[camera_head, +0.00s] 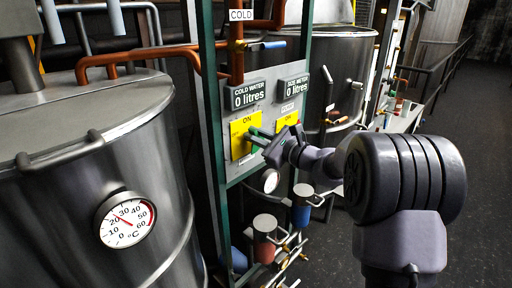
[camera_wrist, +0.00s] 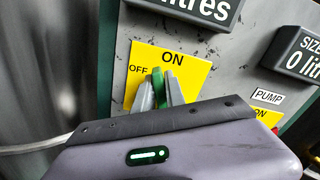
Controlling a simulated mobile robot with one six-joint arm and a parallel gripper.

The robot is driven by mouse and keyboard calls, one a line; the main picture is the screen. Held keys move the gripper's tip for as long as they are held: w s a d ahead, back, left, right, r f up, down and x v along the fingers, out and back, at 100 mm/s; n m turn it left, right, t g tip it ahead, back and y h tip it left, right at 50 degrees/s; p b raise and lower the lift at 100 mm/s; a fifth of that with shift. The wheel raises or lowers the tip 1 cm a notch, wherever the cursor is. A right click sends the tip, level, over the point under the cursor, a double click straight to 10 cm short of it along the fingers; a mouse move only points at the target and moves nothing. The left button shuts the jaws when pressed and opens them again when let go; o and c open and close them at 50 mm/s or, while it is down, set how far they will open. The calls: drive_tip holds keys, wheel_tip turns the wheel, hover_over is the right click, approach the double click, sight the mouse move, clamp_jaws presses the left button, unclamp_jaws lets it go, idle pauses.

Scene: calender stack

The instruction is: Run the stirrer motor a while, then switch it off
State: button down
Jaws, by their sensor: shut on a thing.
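A yellow switch plate (camera_head: 240,146) marked ON at the top and OFF at the left sits on the grey panel below the cold water display. It also shows in the wrist view (camera_wrist: 196,72). Its green lever (camera_wrist: 157,79) stands roughly upright there, below the word ON. My gripper (camera_wrist: 160,92) is shut on this lever, one grey finger on each side. In the head view my gripper (camera_head: 262,136) reaches the plate from the right. The fingers hide part of the lever. I see no label naming the stirrer at this switch.
A second yellow plate (camera_head: 287,123), by a PUMP label (camera_wrist: 268,96), is close on the right. Both water displays read 0 litres. A steel vat with a temperature dial (camera_head: 126,219) stands at left. Pipes and pumps (camera_head: 265,238) lie below the panel. Open floor is at right.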

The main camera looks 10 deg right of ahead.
drive_tip(key=n+b, duration=0.2)
drive_tip(key=b, duration=0.2)
drive_tip(key=f+n+b, duration=0.1)
drive_tip(key=n+b, duration=0.1)
drive_tip(key=b, duration=0.1)
drive_tip(key=a+f+n+b, duration=0.1)
drive_tip(key=n+b, duration=0.2)
drive_tip(key=b, duration=0.1)
drive_tip(key=shift+s+b, duration=0.3)
drive_tip(key=shift+s, duration=0.05)
drive_tip(key=n+b, duration=0.1)
drive_tip(key=n, duration=0.1)
drive_tip(key=shift+n, duration=0.3)
drive_tip(key=shift+f+n+b, duration=0.2)
drive_tip(key=shift+n+b, duration=0.2)
drive_tip(key=shift+n, duration=1)
drive_tip(key=c, duration=1.4)
unclamp_jaws()
drive_tip(key=shift+s, duration=0.1)
